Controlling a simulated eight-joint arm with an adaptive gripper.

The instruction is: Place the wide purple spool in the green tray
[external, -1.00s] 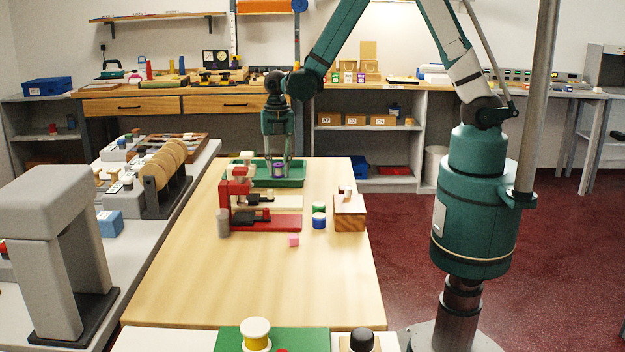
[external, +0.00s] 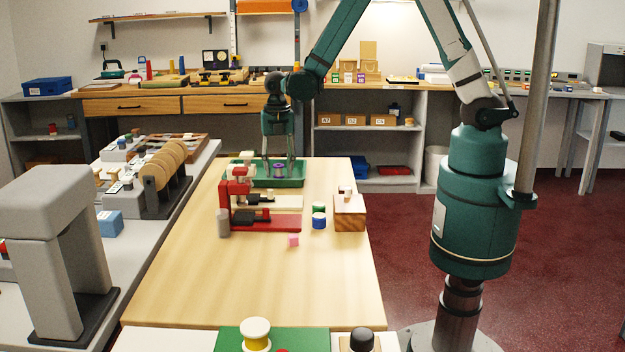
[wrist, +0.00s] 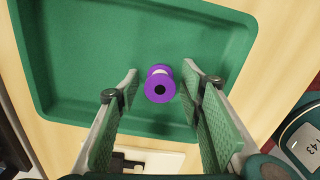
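The purple spool (wrist: 160,86) with a dark centre hole is inside the green tray (wrist: 75,60); it appears to stand upright on the tray floor. It also shows in the external view as a small purple spool (external: 279,170) in the tray (external: 298,181) at the far end of the wooden table. My gripper (wrist: 161,70) is open, with one finger on each side of the spool and a visible gap at both sides. My gripper in the external view (external: 279,178) points straight down into the tray.
A red stand (external: 233,205) with dark clamp parts is just in front of the tray.

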